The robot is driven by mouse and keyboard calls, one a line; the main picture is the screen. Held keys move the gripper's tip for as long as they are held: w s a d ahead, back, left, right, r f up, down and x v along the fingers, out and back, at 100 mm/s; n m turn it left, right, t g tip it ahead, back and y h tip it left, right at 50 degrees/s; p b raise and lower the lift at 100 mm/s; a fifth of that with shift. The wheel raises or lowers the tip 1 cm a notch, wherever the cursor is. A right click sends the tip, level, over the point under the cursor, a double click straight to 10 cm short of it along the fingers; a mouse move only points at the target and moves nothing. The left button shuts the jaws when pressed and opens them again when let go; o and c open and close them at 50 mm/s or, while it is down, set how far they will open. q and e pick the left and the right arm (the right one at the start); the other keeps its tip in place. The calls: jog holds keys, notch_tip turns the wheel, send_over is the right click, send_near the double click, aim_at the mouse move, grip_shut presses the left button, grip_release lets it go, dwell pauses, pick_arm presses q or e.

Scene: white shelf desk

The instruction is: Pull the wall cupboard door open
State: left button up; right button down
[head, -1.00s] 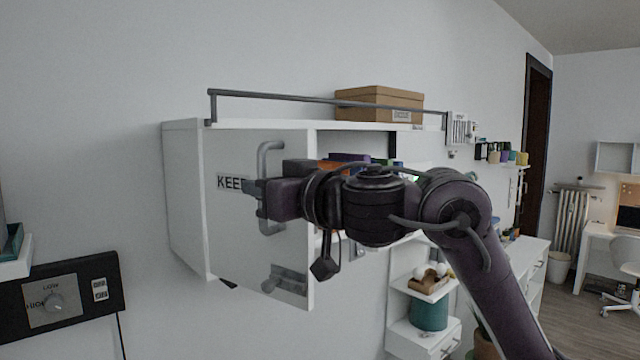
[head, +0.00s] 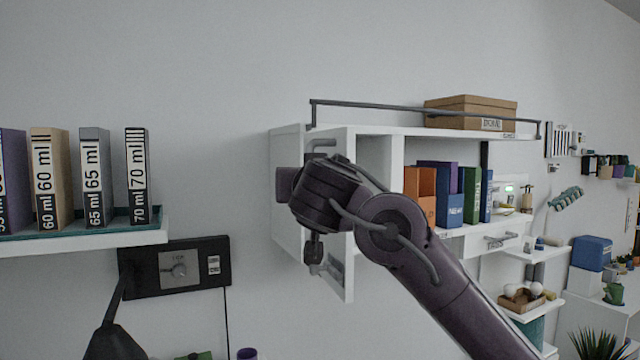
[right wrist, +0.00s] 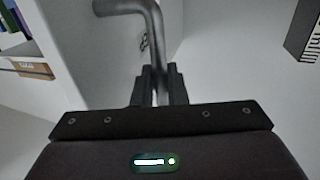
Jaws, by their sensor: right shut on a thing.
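The white wall cupboard (head: 286,150) hangs on the wall in the middle of the head view. Its door (head: 338,275) is swung out toward me, seen nearly edge-on, and the interior shows to its right. My right gripper (head: 287,184) is at the door's outer face, with the jaws partly hidden by my wrist. In the right wrist view my right gripper (right wrist: 160,88) is shut on the grey bar handle (right wrist: 155,40) between its fingers. The top of the handle (head: 320,145) also shows in the head view. My left gripper is out of view.
Binders and books (head: 450,190) stand in the open shelves right of the door. A cardboard box (head: 470,112) sits on top behind a grey rail (head: 400,112). Left of the cupboard are a shelf of labelled binders (head: 92,180) and a black control panel (head: 178,268).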

jog(key=shift+r, duration=0.15)
jog(key=c, duration=1.9)
grip_release()
jog(key=o, duration=0.3)
jog(key=shift+w, duration=0.1)
jog(key=shift+o, duration=0.2)
jog(key=s+d+b, duration=0.1)
jog(key=s+b, duration=0.3)
jog(key=s, duration=0.3)
jog(key=shift+s+d, duration=0.15)
jog(key=shift+s, duration=0.2)
